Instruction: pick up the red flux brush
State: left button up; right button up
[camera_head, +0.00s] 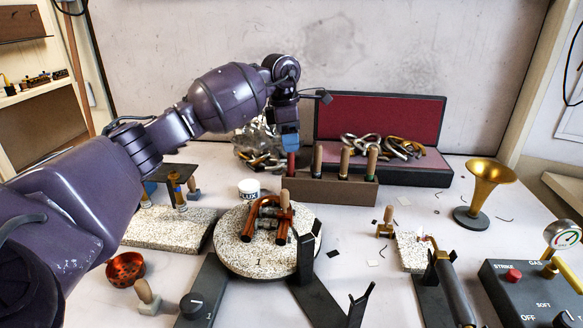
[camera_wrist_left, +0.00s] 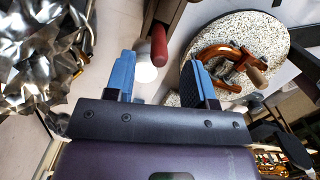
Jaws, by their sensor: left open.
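The red flux brush (camera_head: 291,163) stands handle-up at the left end of a brown tool rack (camera_head: 320,190). Its red handle (camera_wrist_left: 158,45) also shows in the left wrist view, beside the rack's dark edge; its lower part is hidden. My left gripper (camera_head: 286,138) is just above the brush in the head view, fingers pointing down. In the left wrist view the gripper (camera_wrist_left: 160,80) is open, its blue fingers apart. The red handle appears between and beyond the fingertips, with nothing held. My right gripper is not in view.
Several wooden-handled tools (camera_head: 344,160) stand in the rack right of the brush. A white flux jar (camera_head: 249,188) is in front. Crumpled silvery material (camera_wrist_left: 40,55) lies left of the gripper.

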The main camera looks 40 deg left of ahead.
aim_at(292, 155)
pick_arm(q)
jog(key=f, duration=0.5)
jog(key=shift+w+d+b, duration=0.2)
jog(key=shift+b, duration=0.15)
jog(key=shift+r, duration=0.15)
grip_shut()
